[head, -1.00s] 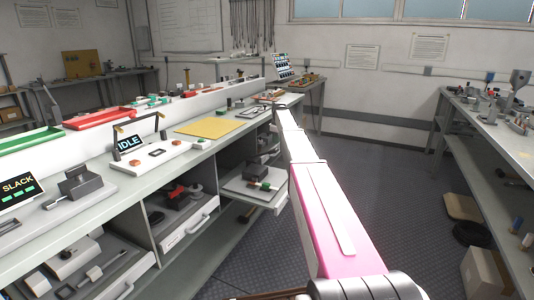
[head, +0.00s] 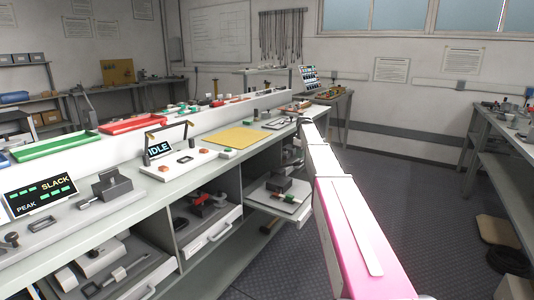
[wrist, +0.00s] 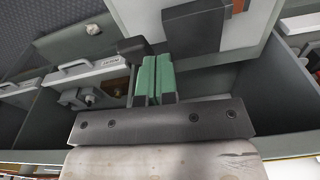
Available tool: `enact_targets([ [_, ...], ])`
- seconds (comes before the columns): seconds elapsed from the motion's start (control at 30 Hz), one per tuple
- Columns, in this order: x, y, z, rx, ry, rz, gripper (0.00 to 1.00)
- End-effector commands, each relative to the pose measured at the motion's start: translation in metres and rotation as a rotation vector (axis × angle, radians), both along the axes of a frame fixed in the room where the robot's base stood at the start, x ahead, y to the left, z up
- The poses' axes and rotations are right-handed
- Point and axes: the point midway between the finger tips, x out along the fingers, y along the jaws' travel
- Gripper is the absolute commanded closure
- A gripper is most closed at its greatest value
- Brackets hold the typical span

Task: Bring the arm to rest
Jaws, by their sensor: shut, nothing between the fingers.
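My arm (head: 345,220), white with a pink section, reaches from the lower right of the head view toward the far end of the bench. Its far end is small there, and I cannot make out the fingers. In the wrist view my gripper (wrist: 156,78) shows two green finger pads side by side, closed together and holding nothing. A dark grey block (wrist: 195,28) shows just beyond the fingers, on a pale tray surface (wrist: 260,25). I cannot tell how far the fingers are from it.
The bench (head: 130,195) on the left carries an IDLE display (head: 158,149), a SLACK display (head: 40,196) and a yellow mat (head: 243,138). A pulled-out drawer (head: 275,203) juts out beside my arm.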

Motion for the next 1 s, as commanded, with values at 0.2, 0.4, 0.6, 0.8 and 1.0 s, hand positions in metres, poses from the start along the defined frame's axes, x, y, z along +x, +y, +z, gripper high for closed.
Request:
enact_targets([
  [0.2, -0.129, 0.028, -0.083, -0.006, 0.026, -0.206, 1.00],
  [0.4, -0.243, 0.050, -0.142, -0.016, 0.045, -0.409, 1.00],
  [0.6, -0.359, 0.066, -0.183, -0.027, 0.059, -0.609, 1.00],
  [0.8, -0.451, 0.076, -0.204, -0.035, 0.064, -0.776, 1.00],
  [1.0, -0.486, 0.079, -0.210, -0.039, 0.064, -0.852, 1.00],
])
